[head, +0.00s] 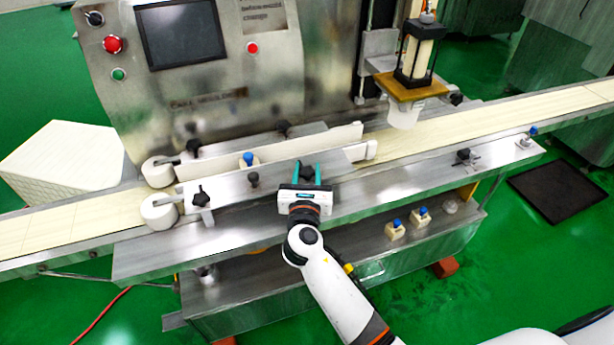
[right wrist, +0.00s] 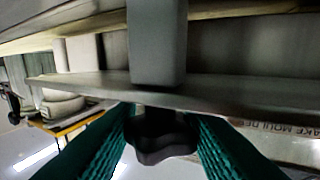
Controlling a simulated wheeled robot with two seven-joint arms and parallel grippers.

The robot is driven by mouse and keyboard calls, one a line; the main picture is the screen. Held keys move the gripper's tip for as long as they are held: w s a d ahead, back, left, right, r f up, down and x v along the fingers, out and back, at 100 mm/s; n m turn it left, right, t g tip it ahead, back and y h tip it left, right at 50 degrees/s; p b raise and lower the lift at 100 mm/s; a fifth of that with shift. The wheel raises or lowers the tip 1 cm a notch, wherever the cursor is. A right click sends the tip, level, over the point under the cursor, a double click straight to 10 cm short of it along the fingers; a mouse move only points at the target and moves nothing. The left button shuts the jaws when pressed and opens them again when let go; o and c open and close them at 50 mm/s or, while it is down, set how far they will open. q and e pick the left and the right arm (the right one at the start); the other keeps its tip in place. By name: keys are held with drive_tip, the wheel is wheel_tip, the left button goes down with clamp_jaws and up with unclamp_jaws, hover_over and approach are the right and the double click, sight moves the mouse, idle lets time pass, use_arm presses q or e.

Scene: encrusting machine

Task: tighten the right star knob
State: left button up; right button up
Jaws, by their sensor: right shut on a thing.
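The right star knob is a black lobed knob (right wrist: 160,137) at the centre of the right wrist view, below a grey metal bracket (right wrist: 157,45). My right gripper (head: 308,170) is at the front guide rail of the conveyor in the head view. Its teal fingers stand on either side of the knob and are shut on it. In the head view the knob is mostly hidden between the fingers. Another black star knob (head: 200,196) is on the left part of the same rail, apart from my gripper. My left gripper is not in view.
The pale conveyor belt (head: 470,123) runs behind the rail. White rollers (head: 160,210) stand at its left end. The machine panel with a screen (head: 182,33) rises behind.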

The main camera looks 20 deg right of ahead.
drive_tip(key=shift+m+g+h, duration=0.4)
drive_tip(key=shift+m+h, duration=0.2)
drive_tip(key=shift+h, duration=0.5)
drive_tip(key=o, duration=1)
drive_tip(key=b+v, duration=0.1)
drive_tip(key=v, duration=1.1)
drive_tip(key=shift+r, duration=0.1)
drive_tip(key=shift+w, duration=0.1)
